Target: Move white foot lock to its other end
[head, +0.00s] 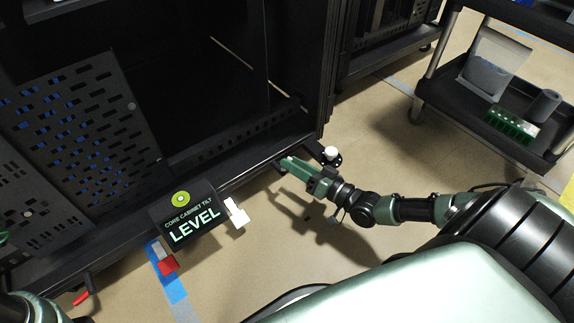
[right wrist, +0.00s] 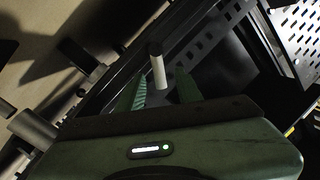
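The white foot lock (right wrist: 159,72) shows in the right wrist view as a short lever with a white grip and a dark end. It stands between the two green fingers of my right gripper (right wrist: 159,84), with gaps visible beside it. In the head view my right gripper (head: 285,163) is at the lower front edge of the black cabinet (head: 225,165), near its right corner. The lever is hidden there behind the fingers. Only parts of my left arm show at the left edge; its gripper is not in view.
A sign reading LEVEL (head: 192,228) hangs at the cabinet front, beside a white block (head: 236,217). A red-tipped lever (head: 82,297) is at lower left. A white-capped black disc (head: 330,155) sits by the cabinet corner. A cart (head: 465,115) stands at right.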

